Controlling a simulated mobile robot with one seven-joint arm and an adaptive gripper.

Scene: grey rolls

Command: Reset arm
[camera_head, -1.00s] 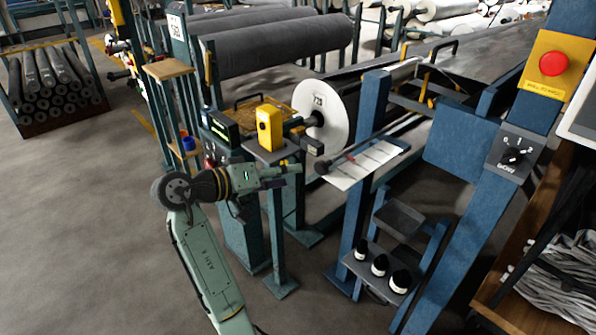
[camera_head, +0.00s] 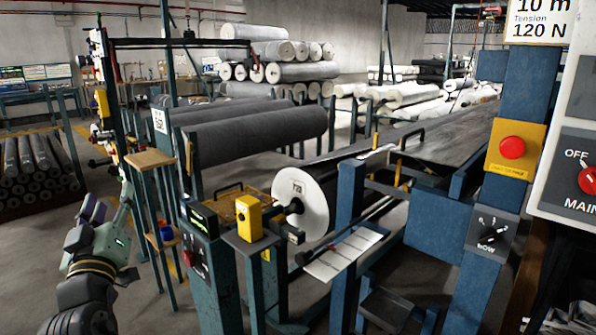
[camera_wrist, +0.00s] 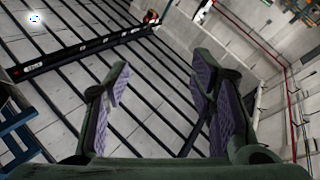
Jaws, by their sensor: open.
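My gripper (camera_head: 108,200) is at the lower left in the head view, raised with its fingers upward and purple pads showing. In the wrist view my gripper (camera_wrist: 160,66) has its two green fingers well apart, with nothing between the purple pads. The gripper is open and empty. In the head view it appears left of the small wooden-topped stand (camera_head: 150,158). I cannot tell its exact distance from the stand.
A yellow box (camera_head: 249,218) sits on a post beside a machine with a white-ended roll (camera_head: 314,208). Blue posts with a red button (camera_head: 512,148) stand at the right. Dark rolls (camera_head: 28,165) lie in a rack at the left. Grey floor shows between.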

